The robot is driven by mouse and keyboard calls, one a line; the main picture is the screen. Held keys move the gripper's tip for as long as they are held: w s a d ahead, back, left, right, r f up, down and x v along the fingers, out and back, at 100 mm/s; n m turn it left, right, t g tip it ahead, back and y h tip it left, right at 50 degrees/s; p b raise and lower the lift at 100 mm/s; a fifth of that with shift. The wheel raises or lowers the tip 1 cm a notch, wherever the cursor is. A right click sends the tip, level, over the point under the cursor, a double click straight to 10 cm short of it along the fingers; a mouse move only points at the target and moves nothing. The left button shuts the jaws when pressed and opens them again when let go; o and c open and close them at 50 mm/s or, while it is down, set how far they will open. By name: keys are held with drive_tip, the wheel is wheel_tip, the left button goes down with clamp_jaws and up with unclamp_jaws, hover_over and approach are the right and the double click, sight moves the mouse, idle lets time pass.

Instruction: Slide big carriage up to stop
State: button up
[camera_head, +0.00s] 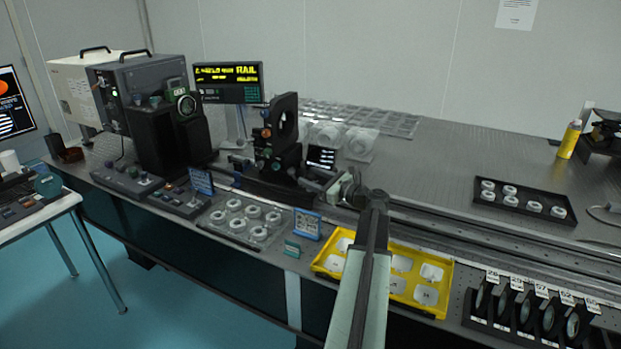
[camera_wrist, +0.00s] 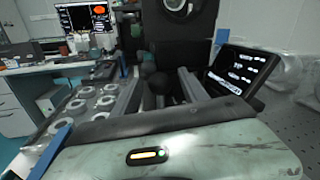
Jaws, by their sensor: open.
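The big carriage (camera_head: 278,160) appears to be the tall black mount with a round ring on top, standing upright on the rail (camera_head: 430,215) near the middle of the table. My gripper (camera_head: 335,188) is just right of its base, pointing left toward it. In the wrist view my gripper (camera_wrist: 160,78) has its two fingers apart, with dark rounded parts (camera_wrist: 158,84) of the mount between or just beyond them. I cannot tell whether the fingers touch these parts. The lower part of the ring (camera_wrist: 178,8) shows at the top. I cannot make out the stop.
A small lit screen (camera_head: 321,157) stands close beside my gripper. Several lens holders (camera_head: 530,312) stand front right.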

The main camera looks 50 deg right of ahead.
drive_tip(key=shift+w, duration=0.45)
clamp_jaws()
idle(1.1)
